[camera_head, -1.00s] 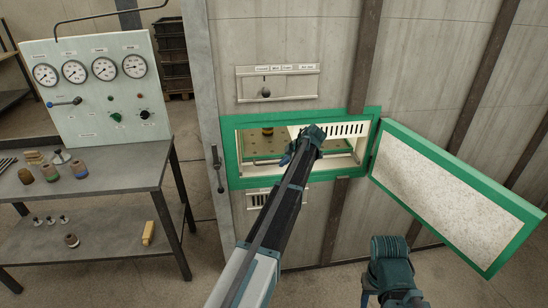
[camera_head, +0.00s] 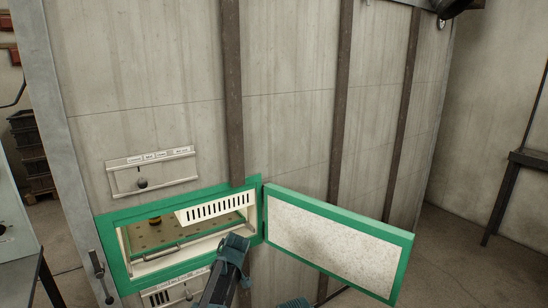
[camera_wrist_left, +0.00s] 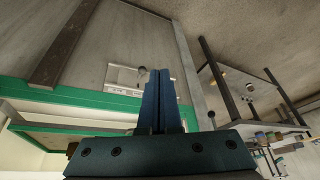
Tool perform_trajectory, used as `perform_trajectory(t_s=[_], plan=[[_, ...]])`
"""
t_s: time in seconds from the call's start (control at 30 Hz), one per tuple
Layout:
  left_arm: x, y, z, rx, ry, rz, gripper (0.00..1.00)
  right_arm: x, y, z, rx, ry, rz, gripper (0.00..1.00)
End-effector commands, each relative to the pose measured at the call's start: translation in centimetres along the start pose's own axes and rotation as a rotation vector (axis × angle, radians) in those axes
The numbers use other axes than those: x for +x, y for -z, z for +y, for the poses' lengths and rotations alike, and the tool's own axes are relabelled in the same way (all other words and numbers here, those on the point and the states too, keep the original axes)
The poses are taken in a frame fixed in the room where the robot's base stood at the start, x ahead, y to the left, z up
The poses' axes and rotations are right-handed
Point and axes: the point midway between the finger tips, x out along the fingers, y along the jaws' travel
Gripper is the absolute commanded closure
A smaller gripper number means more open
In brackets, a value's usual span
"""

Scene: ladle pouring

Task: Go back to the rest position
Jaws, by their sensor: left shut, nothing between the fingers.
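My left gripper (camera_wrist_left: 160,78) shows in the left wrist view with its two blue fingers together and nothing between them. In the head view my left arm comes up from the bottom edge, and its teal wrist end stands in front of the lower right part of the green-framed opening (camera_head: 113,258). I cannot tell from that view how far it is from the frame. Of my right arm only a small teal piece shows at the bottom edge; its gripper is outside the picture.
The green-edged door (camera_head: 325,240) stands open to the right. Inside the opening are a dotted plate, a dark and yellow piece (camera_head: 154,221) and a slotted white panel (camera_head: 215,209). A slider panel (camera_head: 152,170) sits above. The wrist view shows a table (camera_wrist_left: 240,95) at right.

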Motion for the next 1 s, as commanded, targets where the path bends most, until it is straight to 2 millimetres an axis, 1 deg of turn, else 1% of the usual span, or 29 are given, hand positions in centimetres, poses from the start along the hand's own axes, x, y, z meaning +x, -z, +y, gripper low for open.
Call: perform_trajectory(t_s=[0.03,0.07,0.1,0.17,0.2,0.3,0.4,0.5,0.6,0.7,0.87,1.0], plan=[[-1.2,-3.4,-2.6,0.145,-0.008,-0.033,1.0,-0.2,0.0,0.0,0.0,0.0,0.0,0.5],[-1.8,-5.1,-3.5,0.239,-0.014,-0.055,1.0,-0.2,0.0,0.0,0.0,0.0,0.0,0.5],[-2.5,-7.3,-4.8,0.364,-0.025,-0.083,1.0,-0.3,0.0,0.0,0.0,0.0,0.0,0.5],[-3.5,-10.4,-6.8,0.549,-0.044,-0.123,1.0,-0.4,0.0,0.0,0.0,0.0,0.0,0.5],[-4.2,-12.3,-8.1,0.669,-0.059,-0.147,1.0,-0.4,0.0,0.0,0.0,0.0,0.0,0.5],[-5.6,-16.3,-11.3,0.94,-0.102,-0.201,1.0,-0.6,0.0,0.1,0.0,0.0,0.0,0.5],[-6.7,-19.2,-13.9,1.158,-0.144,-0.239,1.0,-0.7,0.0,0.1,0.0,0.0,0.0,0.5],[-7.4,-21.1,-15.7,1.311,-0.179,-0.264,1.0,-0.7,0.0,0.1,0.0,0.0,0.0,0.5],[-7.8,-22.2,-16.6,1.399,-0.201,-0.279,1.0,-0.7,0.0,0.1,0.0,0.0,0.0,0.5],[-7.9,-22.5,-16.9,1.434,-0.209,-0.284,1.0,-0.7,0.0,0.1,0.0,0.0,0.0,0.5],[-8.0,-22.4,-16.8,1.438,-0.21,-0.284,1.0,-0.9,-0.1,0.1,0.0,0.0,0.0,0.5],[-8.7,-22.1,-16.8,1.436,-0.21,-0.283,1.0,-1.6,-0.1,0.1,0.0,0.0,0.0,0.5]])
